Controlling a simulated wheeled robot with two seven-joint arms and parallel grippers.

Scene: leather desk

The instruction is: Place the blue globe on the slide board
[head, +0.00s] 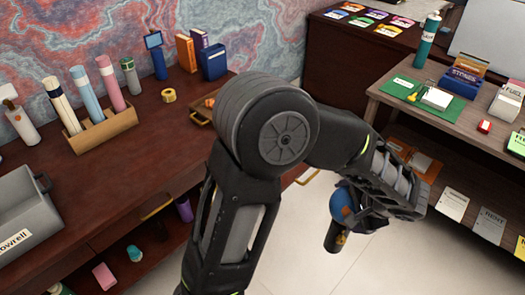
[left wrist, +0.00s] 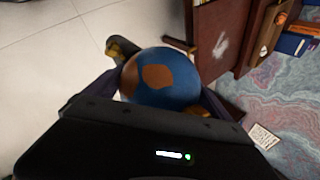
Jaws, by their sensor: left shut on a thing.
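The blue globe (head: 342,205) with orange-brown patches is in the grip of my left gripper (head: 358,208). In the head view it is held over the pale floor between the two desks, partly hidden by my gripper. A dark cylindrical part with a gold detail hangs below it. In the left wrist view the globe (left wrist: 165,76) fills the space between the fingers. I cannot tell for sure which thing is the slide board. My right gripper is not in view.
The left desk (head: 140,165) holds a grey bin (head: 32,215), a wooden holder with rolls (head: 103,130), books and a yellow tape. The right desk (head: 460,120) holds a green board (head: 405,85), a blue box (head: 461,82), a teal bottle (head: 427,40) and cards.

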